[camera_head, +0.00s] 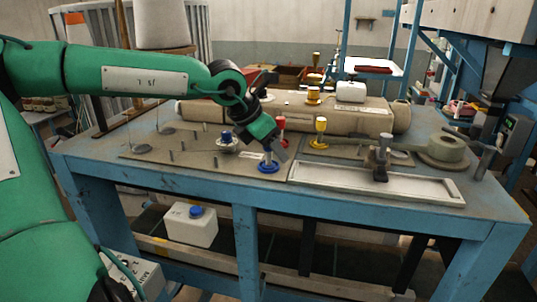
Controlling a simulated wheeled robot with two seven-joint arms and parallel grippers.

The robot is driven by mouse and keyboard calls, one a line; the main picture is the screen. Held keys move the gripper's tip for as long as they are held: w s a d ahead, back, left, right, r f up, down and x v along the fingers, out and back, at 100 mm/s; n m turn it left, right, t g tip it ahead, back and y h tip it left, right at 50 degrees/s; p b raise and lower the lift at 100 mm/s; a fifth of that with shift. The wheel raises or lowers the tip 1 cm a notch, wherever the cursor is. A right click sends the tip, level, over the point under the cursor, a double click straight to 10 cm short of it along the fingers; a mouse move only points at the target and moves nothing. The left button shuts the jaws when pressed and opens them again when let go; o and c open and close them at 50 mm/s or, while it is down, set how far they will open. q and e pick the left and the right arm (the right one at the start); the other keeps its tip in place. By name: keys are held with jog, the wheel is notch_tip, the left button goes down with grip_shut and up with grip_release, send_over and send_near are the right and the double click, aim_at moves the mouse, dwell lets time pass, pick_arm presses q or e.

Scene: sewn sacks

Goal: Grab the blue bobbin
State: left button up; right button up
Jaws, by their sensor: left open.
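The blue bobbin (268,168) stands upright on a brown board on the blue table, its round blue base showing below a pale stem. My left gripper (275,152) comes down from the upper left and is open right at the bobbin's top. The fingers partly hide the upper part of the bobbin. I cannot tell whether they touch it. My right gripper is not in view.
A red bobbin (281,124) stands just behind the gripper and a yellow bobbin (320,130) to the right. A white-and-blue item (227,143) and several thin pegs stand on the board (205,163) to the left. A white tray (400,187) lies at the right front.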

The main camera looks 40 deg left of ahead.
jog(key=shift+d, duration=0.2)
pick_arm(q)
jog(key=shift+c, duration=0.7)
jog(key=c, duration=0.9)
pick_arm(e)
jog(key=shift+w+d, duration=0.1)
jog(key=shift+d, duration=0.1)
